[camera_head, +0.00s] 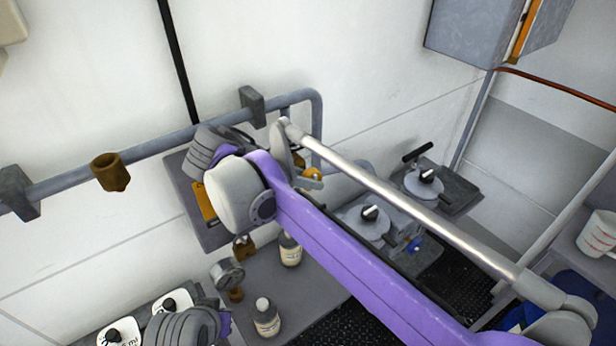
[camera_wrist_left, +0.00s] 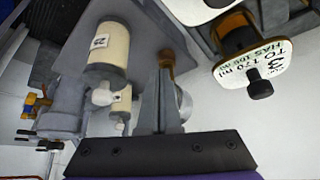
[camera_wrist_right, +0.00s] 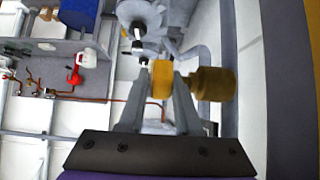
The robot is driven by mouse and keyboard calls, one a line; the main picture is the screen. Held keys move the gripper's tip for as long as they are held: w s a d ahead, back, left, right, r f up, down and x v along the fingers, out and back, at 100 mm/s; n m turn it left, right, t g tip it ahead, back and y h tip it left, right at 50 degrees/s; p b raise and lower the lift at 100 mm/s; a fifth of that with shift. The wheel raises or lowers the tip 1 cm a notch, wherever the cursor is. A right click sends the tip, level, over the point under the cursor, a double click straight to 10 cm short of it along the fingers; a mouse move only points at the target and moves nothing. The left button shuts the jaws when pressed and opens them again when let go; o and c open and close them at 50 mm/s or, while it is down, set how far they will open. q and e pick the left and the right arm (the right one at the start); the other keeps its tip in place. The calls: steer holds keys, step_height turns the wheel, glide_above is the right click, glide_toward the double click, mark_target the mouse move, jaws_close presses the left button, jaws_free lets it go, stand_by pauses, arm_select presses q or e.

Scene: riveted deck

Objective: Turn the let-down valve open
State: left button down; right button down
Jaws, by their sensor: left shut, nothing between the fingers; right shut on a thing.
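The let-down valve shows in the right wrist view as an orange handle (camera_wrist_right: 162,80) beside a brass-coloured body (camera_wrist_right: 213,84). My right gripper (camera_wrist_right: 160,88) is shut on the orange handle, one finger on each side. In the head view a small orange part (camera_head: 313,174) shows at the far end of my purple right arm; my arm hides most of the valve and the right fingers. My left gripper (camera_wrist_left: 164,70) is shut and empty, apart from the valve.
A grey rail (camera_head: 150,150) runs along the white wall. Two bottles (camera_head: 266,318) (camera_head: 290,250) and a gauge (camera_head: 227,273) stand near my left arm. Lidded pots (camera_head: 365,222) sit right of the valve. A labelled white plate (camera_wrist_left: 252,60) is close to my left fingers.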

steer(key=shift+t+h, duration=0.3)
steer(key=shift+h, duration=0.1)
stand_by(0.3)
steer(key=c, duration=0.6)
jaws_free()
steer(key=v, duration=0.7)
steer(key=shift+s+a, duration=0.2)
steer(key=shift+a, duration=0.05)
